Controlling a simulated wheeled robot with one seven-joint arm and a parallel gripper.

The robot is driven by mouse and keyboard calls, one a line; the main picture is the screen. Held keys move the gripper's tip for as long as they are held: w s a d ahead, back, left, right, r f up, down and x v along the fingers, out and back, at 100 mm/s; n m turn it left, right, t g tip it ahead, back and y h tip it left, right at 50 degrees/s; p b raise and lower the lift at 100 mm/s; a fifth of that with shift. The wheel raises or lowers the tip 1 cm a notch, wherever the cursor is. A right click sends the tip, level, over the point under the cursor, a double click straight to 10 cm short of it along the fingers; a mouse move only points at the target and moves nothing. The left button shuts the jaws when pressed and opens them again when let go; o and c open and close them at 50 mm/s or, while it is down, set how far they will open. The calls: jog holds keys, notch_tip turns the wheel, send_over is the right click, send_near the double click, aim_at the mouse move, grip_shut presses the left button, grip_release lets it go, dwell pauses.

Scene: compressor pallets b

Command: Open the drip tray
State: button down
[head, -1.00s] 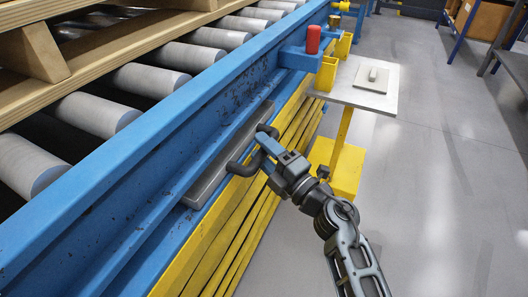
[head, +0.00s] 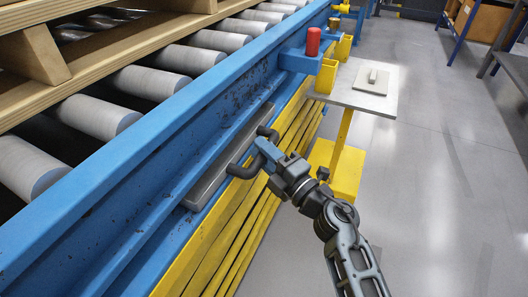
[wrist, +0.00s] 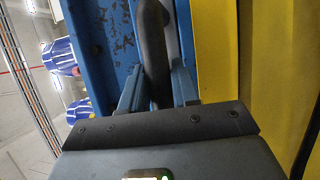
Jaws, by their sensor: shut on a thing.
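The drip tray (head: 207,183) shows as a long grey front, low in the side of the blue conveyor frame. A dark curved handle (head: 239,171) stands out from it. My gripper (head: 262,149) is shut on this handle, towards its far end, with my arm reaching in from the lower right. In the wrist view the dark handle bar (wrist: 153,45) runs down between the two blue-grey fingers of my gripper (wrist: 157,88). The inside of the tray is hidden, and I cannot tell how far out it stands.
The blue conveyor frame (head: 125,150) carries grey rollers and a wooden pallet (head: 95,58). Yellow panels (head: 235,225) lie below the tray. A red button (head: 313,41) and a grey stand plate (head: 350,90) on a yellow post are beyond my gripper. The floor at right is clear.

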jog(key=shift+d, duration=0.1)
jog(key=s+d+p, duration=0.3)
jog(key=d, duration=0.5)
jog(key=s+d+p, duration=0.3)
jog(key=d+p, duration=0.1)
jog(key=d, duration=0.5)
jog(key=shift+s, duration=0.15)
jog(key=shift+d, duration=0.1)
jog(key=c, duration=0.9)
grip_release()
jog(key=shift+p+v, duration=0.45)
jog(key=shift+v, duration=3.45)
jog(key=shift+f, duration=0.1)
